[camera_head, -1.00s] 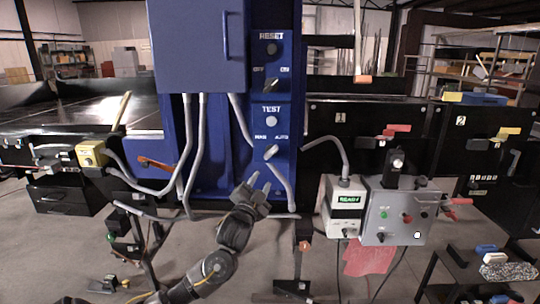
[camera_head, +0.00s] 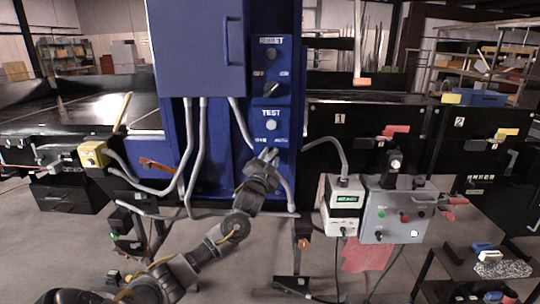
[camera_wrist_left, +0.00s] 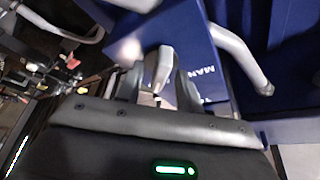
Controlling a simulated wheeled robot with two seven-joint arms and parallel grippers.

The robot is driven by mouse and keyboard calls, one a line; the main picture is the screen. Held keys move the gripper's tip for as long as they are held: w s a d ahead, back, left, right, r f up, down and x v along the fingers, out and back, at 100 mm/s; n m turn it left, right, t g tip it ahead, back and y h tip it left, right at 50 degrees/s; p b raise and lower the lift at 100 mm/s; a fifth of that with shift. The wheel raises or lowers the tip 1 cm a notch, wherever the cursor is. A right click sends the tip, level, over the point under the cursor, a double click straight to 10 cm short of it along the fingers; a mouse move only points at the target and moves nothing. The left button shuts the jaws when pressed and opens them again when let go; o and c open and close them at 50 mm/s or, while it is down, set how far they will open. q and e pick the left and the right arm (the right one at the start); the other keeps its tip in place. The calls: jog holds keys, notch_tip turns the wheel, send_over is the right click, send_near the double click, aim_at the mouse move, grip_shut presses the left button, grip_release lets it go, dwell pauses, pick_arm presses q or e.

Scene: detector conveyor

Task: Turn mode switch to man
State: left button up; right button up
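The mode switch is a light grey knob on the blue panel, below the TEST button (camera_head: 271,126) and between the MAN and AUTO labels. In the head view my left gripper (camera_head: 268,156) is at the switch and largely covers it. In the left wrist view the knob (camera_wrist_left: 163,66) lies between the two fingers of my left gripper (camera_wrist_left: 158,88), with a gap showing beside it. The fingers look open around it, not clamped. The MAN label (camera_wrist_left: 207,74) shows to the right of the fingers. My right gripper is not in view.
Above are the RESET button (camera_head: 270,54) and the OFF/ON switch (camera_head: 271,88). Grey conduits (camera_head: 241,125) run close to the left of the panel. A grey control box (camera_head: 392,212) and a white display unit (camera_head: 343,208) stand at the right.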

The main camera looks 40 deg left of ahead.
pick_arm(q)
jog(key=shift+w+a, duration=0.1)
jog(key=shift+w, duration=0.2)
grip_shut()
